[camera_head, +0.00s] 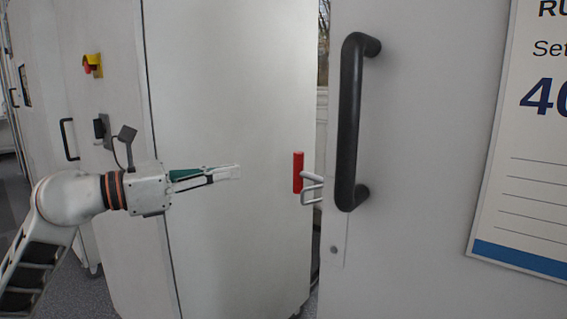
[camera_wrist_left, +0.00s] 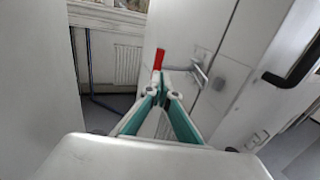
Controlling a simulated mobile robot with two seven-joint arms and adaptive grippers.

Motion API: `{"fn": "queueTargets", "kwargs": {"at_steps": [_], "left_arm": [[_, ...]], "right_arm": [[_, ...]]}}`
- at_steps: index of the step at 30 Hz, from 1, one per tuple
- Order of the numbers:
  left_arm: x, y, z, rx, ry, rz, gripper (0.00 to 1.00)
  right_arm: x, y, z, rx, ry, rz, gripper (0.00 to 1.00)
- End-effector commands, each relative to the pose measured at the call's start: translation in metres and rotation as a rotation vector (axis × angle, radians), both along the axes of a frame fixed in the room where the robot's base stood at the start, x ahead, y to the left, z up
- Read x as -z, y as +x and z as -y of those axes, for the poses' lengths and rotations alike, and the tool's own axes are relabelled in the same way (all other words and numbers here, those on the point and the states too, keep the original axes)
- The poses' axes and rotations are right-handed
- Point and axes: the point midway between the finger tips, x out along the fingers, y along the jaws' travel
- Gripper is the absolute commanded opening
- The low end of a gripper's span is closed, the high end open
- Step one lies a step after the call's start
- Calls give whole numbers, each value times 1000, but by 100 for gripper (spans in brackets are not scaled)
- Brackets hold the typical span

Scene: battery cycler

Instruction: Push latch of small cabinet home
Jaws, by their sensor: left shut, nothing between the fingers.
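The latch has a red grip (camera_head: 298,172) standing upright at the right edge of a pale cabinet door (camera_head: 225,120). A bent metal loop (camera_head: 312,188) sits beside the grip, at the gap to the panel on the right. My left gripper (camera_head: 237,172) is shut and empty, left of the latch at about its height and pointing right towards it. In the left wrist view the red grip (camera_wrist_left: 158,59) shows just beyond the fingertips (camera_wrist_left: 164,74), with the metal loop (camera_wrist_left: 199,70) to their right. I cannot tell whether they touch. My right gripper is not in view.
A large panel with a black bar handle (camera_head: 351,125) stands close right of the latch and carries a printed sign (camera_head: 520,150). Further left are a red and yellow switch (camera_head: 92,66) and another black handle (camera_head: 69,139). The space before the pale door is clear.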

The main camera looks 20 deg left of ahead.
Motion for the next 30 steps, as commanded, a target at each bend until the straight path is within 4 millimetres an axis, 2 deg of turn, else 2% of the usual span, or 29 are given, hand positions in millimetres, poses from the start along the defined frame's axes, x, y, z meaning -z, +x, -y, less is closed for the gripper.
{"fn": "queueTargets", "kwargs": {"at_steps": [5,15,21,30], "left_arm": [[-3,26,24,4,-6,3,0],[-1,72,65,4,-6,-1,0],[0,86,76,2,-4,-2,0],[0,89,78,2,-2,-1,0]], "right_arm": [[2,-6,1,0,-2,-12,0],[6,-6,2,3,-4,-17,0],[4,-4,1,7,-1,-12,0],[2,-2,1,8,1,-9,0]]}}
